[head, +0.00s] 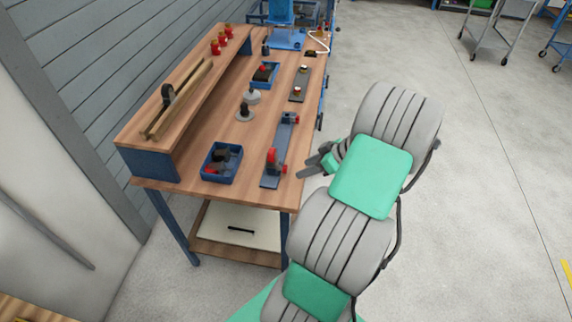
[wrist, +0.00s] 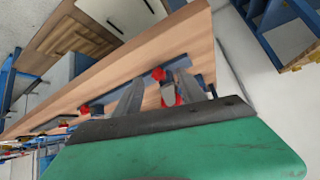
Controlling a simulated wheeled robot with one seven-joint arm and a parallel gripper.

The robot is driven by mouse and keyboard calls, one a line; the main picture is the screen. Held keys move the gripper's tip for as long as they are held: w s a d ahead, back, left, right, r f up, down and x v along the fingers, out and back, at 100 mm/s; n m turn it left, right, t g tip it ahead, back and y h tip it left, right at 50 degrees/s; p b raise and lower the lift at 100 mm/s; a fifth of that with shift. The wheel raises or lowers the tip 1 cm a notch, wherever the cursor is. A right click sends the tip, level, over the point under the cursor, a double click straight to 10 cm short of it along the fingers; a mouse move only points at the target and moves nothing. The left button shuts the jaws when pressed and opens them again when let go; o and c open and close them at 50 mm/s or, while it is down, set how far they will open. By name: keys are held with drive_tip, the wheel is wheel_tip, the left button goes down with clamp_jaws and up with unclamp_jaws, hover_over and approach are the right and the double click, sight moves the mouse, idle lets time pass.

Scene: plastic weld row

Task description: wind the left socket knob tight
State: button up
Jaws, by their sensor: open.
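A flat grey-blue fixture (head: 281,150) lies along the right edge of the bench, with a red part at each end. The large red round piece (head: 272,160) stands at its near end, with a small red knob (head: 284,170) on the side facing my gripper. Another red knob (head: 296,119) is at the far end. Which one counts as left is not clear. My gripper (head: 304,167) is open beside the near end, just off the bench edge. In the wrist view, my gripper (wrist: 158,78) has a red-and-grey knob (wrist: 169,94) showing between its fingers; contact is not visible.
A blue bin (head: 236,165) with dark parts, two grey-and-black round pieces (head: 245,112), another blue bin (head: 276,75) and a small dark plate (head: 298,88) are on the bench. A raised wooden shelf (head: 205,100) runs along the left.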

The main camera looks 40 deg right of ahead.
sight(285, 169)
drive_tip(key=w+f+n, duration=0.1)
drive_tip(key=w, duration=0.1)
drive_tip(key=w+a+f+n+p, duration=0.1)
drive_tip(key=w+f+n, duration=0.1)
drive_tip(key=w+a+f+n, duration=0.1)
drive_tip(key=w+n, duration=0.1)
drive_tip(key=shift+w+f+t+p, duration=0.15)
drive_tip(key=shift+w+t+p, duration=0.05)
drive_tip(key=shift+t+p, duration=0.1)
drive_tip(key=shift+c, duration=0.6)
clamp_jaws()
